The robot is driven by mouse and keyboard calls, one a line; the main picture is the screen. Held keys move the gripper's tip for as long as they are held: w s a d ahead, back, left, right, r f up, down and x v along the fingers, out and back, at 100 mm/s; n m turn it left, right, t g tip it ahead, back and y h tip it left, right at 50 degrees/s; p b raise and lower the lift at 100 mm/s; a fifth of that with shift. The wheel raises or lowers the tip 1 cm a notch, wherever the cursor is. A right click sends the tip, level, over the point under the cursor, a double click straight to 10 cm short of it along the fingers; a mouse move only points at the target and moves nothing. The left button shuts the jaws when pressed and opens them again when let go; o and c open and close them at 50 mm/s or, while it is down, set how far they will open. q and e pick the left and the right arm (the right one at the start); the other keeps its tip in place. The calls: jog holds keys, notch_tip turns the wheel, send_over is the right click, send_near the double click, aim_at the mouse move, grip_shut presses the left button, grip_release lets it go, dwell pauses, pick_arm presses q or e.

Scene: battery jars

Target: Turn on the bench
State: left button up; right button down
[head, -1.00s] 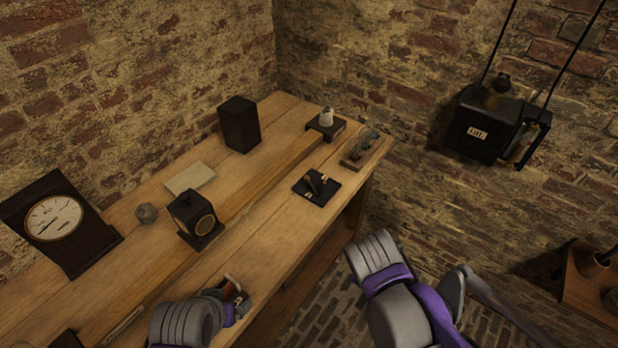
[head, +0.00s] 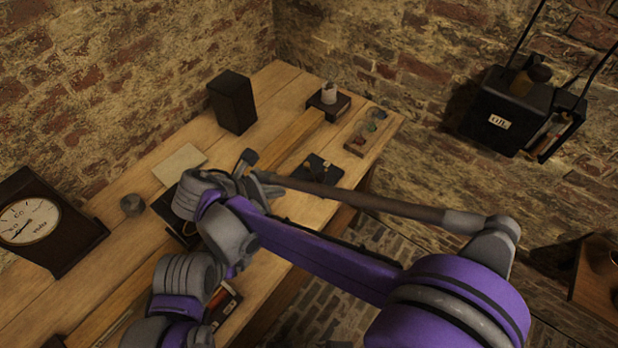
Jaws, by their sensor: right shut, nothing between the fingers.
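The wooden bench (head: 299,92) runs from the lower left to the back right along the brick wall. A small black plate with an upright part, perhaps a switch (head: 318,171), lies near its front edge, partly covered by my right arm. I cannot tell its setting. My right gripper (head: 247,160) is over the middle of the bench, shut and empty, left of the black plate. My right arm hides much of the small black box with a round face (head: 172,212). My left gripper does not show.
A clock (head: 30,222), grey knob-like piece (head: 132,205), pale sheet (head: 179,164), tall black box (head: 233,101), small stand with a white jar (head: 329,98) and a tray of coloured pieces (head: 368,131) stand on the bench. A black box (head: 507,110) hangs at right.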

jog(key=x, duration=1)
jog(key=w+d+p, duration=0.1)
jog(key=w+d, duration=0.2)
jog(key=shift+f, duration=0.15)
jog(key=shift+s+d, duration=0.1)
